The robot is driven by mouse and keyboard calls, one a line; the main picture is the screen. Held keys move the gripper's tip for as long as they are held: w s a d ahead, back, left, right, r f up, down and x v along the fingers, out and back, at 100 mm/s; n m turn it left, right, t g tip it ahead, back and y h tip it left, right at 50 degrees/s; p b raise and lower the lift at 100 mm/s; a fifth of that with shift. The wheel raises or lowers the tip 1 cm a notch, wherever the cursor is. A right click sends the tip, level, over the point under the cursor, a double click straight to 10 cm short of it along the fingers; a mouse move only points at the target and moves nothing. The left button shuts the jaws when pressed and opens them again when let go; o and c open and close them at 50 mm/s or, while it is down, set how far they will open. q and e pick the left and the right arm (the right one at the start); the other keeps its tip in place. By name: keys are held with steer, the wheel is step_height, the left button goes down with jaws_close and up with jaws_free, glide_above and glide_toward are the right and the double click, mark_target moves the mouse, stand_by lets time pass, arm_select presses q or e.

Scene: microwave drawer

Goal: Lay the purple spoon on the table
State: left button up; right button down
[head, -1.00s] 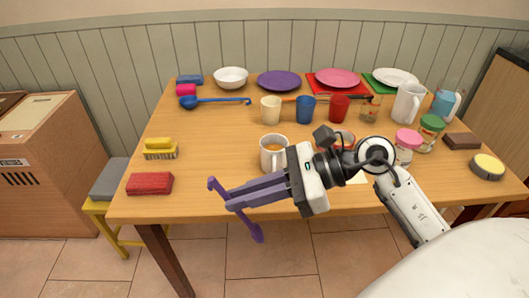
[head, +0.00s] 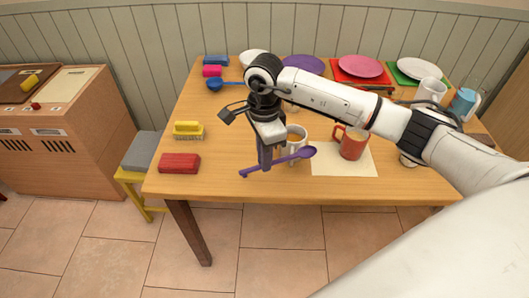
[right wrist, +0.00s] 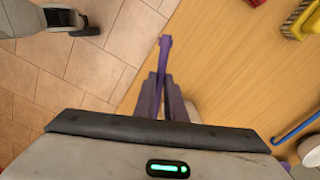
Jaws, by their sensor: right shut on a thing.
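The purple spoon (head: 307,152) is in my right gripper (head: 265,166) in the head view, over the front part of the wooden table (head: 220,184). Its bowl points right and its handle end points left. My right gripper points down and is shut on the spoon's handle. In the right wrist view, the spoon (right wrist: 165,50) sticks out between the fingers (right wrist: 162,95), close to the table's edge. I cannot tell whether the spoon touches the tabletop.
A white mug (head: 297,137) stands just behind the spoon. An orange-red mug (head: 352,144) stands on a pale mat (head: 330,167) to the right. A red sponge (head: 179,163) and a yellow brush (head: 188,130) lie to the left. Bare tabletop lies between sponge and spoon.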

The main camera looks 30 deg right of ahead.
stand_by(0.3)
steer(key=shift+f+b, duration=0.15)
steer(key=shift+b, duration=0.15)
step_height(320, 180, down, 7)
steer(key=b, duration=0.6)
steer(key=shift+f+b, duration=0.4)
steer(key=shift+f, duration=0.25)
steer(key=c, duration=1.5)
jaws_free()
